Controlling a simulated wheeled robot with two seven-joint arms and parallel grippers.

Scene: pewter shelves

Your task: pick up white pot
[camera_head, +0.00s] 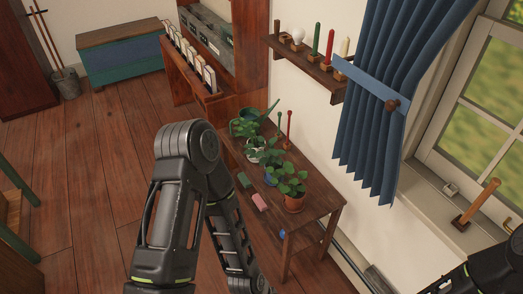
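A small wooden table stands right of centre, with a row of leafy potted plants on it. The white pot (256,142) is in the middle of the row, mostly hidden by leaves. A terracotta pot (293,203) is at the near end, and a green-blue pot (247,116) is at the far end. My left arm bends in front of the table's left side and runs down out of the picture. Its gripper is not in view. Part of my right arm shows at the lower right corner, also without its gripper. Neither arm is seen touching the plants.
A pink block (259,202) and a green block (243,180) lie on the table's near left side. A wall shelf (308,72) with several coloured items and a blue curtain (376,130) are beyond. The wooden floor (95,190) at left is clear.

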